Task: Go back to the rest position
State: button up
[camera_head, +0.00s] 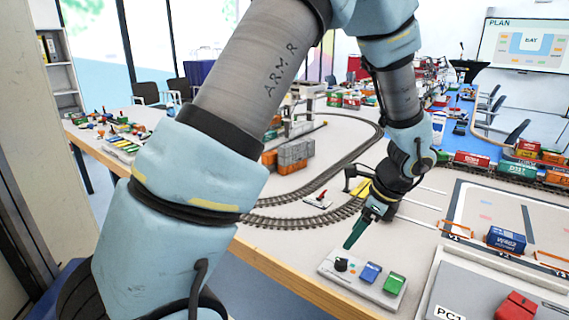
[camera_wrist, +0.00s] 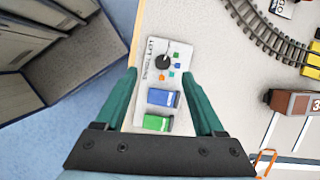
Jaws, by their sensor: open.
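My gripper (camera_head: 358,232) is above the table near its front edge, pointing down, just over a small light control panel (camera_head: 337,273). In the wrist view its two green fingers (camera_wrist: 160,84) stand wide apart with nothing held between them. The panel (camera_wrist: 153,128) lies below and between the fingers. It carries a black knob (camera_wrist: 164,62), a blue block (camera_wrist: 163,98) and a green block (camera_wrist: 157,122). The blue block (camera_head: 370,273) and green block (camera_head: 394,283) also show in the head view. My arm reaches across the head view and hides part of the table.
A curved train track (camera_head: 300,215) runs behind the gripper. A blue container (camera_head: 506,239) and a red one (camera_head: 516,306) lie at the right. The wooden table edge (camera_head: 283,278) is close in front.

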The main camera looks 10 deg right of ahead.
jog(key=a+r+n+h, duration=0.1)
jog(key=a+r+n, duration=0.2)
jog(key=a+n, duration=0.9)
jog(key=a+r+n+g+h, duration=0.1)
jog(key=a+r+n, duration=0.3)
jog(key=a+n, duration=0.8)
jog(key=a+h, duration=0.1)
jog(key=a, duration=0.3)
jog(key=shift+s+a, duration=0.3)
jog(key=shift+a, duration=0.05)
